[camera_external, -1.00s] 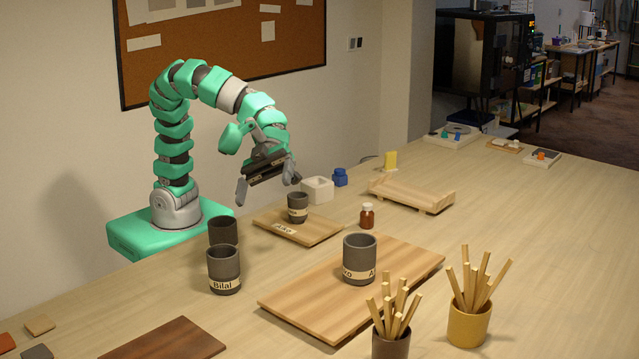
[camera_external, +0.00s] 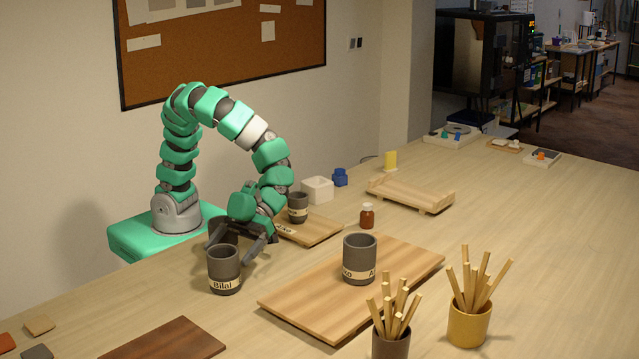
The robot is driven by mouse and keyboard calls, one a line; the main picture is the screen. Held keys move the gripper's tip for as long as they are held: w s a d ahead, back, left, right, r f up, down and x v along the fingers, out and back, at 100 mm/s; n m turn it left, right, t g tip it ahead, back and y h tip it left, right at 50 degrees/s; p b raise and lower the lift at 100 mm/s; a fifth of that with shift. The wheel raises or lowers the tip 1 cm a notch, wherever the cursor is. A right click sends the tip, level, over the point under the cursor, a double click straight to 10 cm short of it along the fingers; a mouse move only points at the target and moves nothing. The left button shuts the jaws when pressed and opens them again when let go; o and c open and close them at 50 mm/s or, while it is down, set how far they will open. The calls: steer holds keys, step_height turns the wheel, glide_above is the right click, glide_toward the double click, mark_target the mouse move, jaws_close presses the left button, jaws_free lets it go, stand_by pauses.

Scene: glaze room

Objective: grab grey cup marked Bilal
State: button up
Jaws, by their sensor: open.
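The grey cup marked Bilal (camera_external: 224,272) stands upright on the table at left, its pale name band facing the camera. My gripper (camera_external: 230,250) is open and low, just behind this cup, with one finger to the left and one to the right of its rim as seen here. Whether the fingers touch the cup or stand apart from it, I cannot tell. A second dark cup stands directly behind the Bilal cup and is now mostly hidden by my gripper and the front cup.
A small dark cup (camera_external: 297,208) stands on a labelled board (camera_external: 318,232) behind. Another grey cup (camera_external: 359,262) stands on a large wooden board (camera_external: 300,302). Stick holders (camera_external: 391,343) (camera_external: 468,325) are at front right. A brown board (camera_external: 170,342) lies in front.

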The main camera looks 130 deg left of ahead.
mark_target(216, 282)
steer(key=shift+f, duration=0.6)
step_height(216, 282, down, 3)
steer(key=shift+d+r+b, duration=0.1)
steer(key=shift+r+b, duration=0.1)
steer(key=shift+b, duration=0.25)
steer(key=shift+x, duration=1.4)
steer(key=shift+r, duration=0.25)
steer(key=c, duration=1.2)
